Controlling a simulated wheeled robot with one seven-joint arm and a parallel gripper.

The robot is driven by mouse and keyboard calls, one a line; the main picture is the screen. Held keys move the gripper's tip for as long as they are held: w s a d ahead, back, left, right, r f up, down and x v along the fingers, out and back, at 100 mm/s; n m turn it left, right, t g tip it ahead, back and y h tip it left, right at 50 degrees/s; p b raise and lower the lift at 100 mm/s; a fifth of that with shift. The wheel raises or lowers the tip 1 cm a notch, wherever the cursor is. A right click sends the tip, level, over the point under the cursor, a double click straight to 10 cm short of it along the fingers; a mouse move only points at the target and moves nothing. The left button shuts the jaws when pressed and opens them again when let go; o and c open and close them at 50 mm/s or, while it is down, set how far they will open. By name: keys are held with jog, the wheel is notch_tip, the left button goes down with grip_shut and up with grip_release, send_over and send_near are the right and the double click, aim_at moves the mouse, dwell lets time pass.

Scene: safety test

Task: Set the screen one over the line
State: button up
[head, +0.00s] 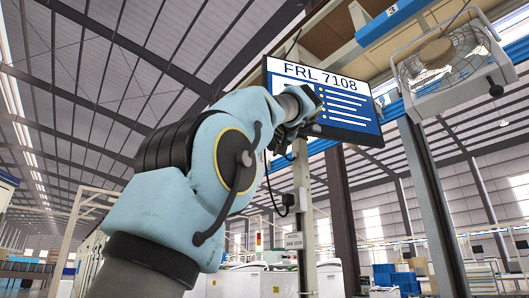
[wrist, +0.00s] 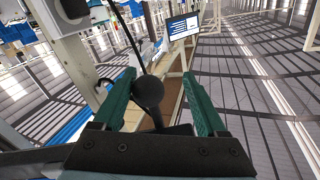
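A flat screen (head: 335,108) with a white header reading "FRL 7108" and lines of text on blue hangs high in the head view. A smaller screen (wrist: 183,26) with a similar white and blue face shows at the top of the wrist view; I cannot tell if it is the same one. My gripper (wrist: 157,75) has two green fingers spread wide. A dark round knob on a thin rod (wrist: 149,92) shows between them, with gaps on both sides. In the head view, my arm's end overlaps the screen's left edge; its fingers are hard to make out.
A caged fan (head: 440,62) hangs right of the screen, near a "3" sign (head: 476,13). A steel post (head: 432,200) stands below it. A grey box with a cable (wrist: 68,14) is at the upper left in the wrist view. White machines (head: 250,282) stand below.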

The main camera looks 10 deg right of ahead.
jog(key=shift+s+d+b, duration=0.3)
jog(key=shift+s+b, duration=0.15)
jog(key=shift+s, duration=0.9)
jog(key=shift+s+d+b, duration=0.3)
jog(key=shift+s+b, duration=0.1)
jog(key=shift+s, duration=1)
jog(key=shift+s+d+b, duration=0.3)
jog(key=shift+s+b, duration=0.15)
jog(key=shift+s, duration=0.9)
